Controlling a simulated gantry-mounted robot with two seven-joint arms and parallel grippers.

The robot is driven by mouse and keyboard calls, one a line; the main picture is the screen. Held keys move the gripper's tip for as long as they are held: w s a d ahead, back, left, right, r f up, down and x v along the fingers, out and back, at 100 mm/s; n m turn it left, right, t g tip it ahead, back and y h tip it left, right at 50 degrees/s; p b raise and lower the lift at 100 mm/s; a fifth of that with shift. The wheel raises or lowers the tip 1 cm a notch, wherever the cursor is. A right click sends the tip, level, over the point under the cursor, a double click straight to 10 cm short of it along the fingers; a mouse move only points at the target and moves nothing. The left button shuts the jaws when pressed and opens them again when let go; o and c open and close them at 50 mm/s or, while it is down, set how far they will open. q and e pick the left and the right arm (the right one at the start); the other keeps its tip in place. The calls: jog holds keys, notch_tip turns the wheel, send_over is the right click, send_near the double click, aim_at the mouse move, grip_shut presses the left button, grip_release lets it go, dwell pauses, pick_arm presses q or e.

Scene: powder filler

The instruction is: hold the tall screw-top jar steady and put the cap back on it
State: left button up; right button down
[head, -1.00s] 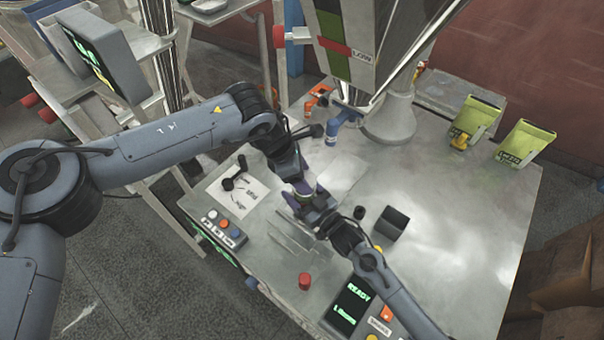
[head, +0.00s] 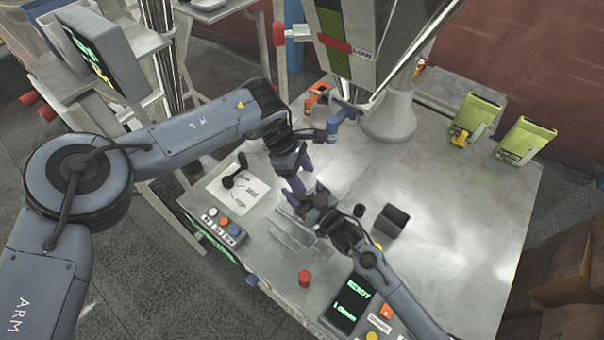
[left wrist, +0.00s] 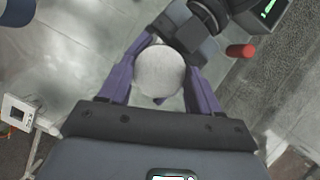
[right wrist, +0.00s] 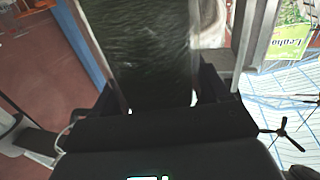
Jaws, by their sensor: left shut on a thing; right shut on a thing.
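My left gripper (head: 299,187) has purple fingers that point down over the table's middle. In the left wrist view its fingers (left wrist: 160,85) are shut on either side of a round, pale cap (left wrist: 158,70), seen from above. My right gripper (head: 318,208) is just below and to the right of the left one. In the right wrist view its dark fingers (right wrist: 163,92) are shut on a tall, dark, see-through jar (right wrist: 150,45). The jar is mostly hidden by the grippers in the head view. I cannot tell whether the cap touches the jar's rim.
A red cylinder (head: 305,278) stands near the table's front. A dark open box (head: 393,222) is right of the grippers. Button panel (head: 224,226), white sheet (head: 238,188) and display (head: 350,303) lie around. The table's right side (head: 460,230) is clear.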

pick_arm(q)
jog(key=m, duration=0.1)
jog(key=m+g, duration=0.1)
jog(key=m, duration=0.1)
jog(key=shift+w+d+f+m+y, duration=0.1)
jog(key=shift+m+y, duration=0.2)
jog(key=shift+m+g, duration=0.5)
jog(key=shift+m, duration=0.5)
jog(key=o, duration=1)
jog(key=shift+r, duration=0.2)
jog(key=shift+r, duration=2.25)
jog(key=shift+c, duration=0.4)
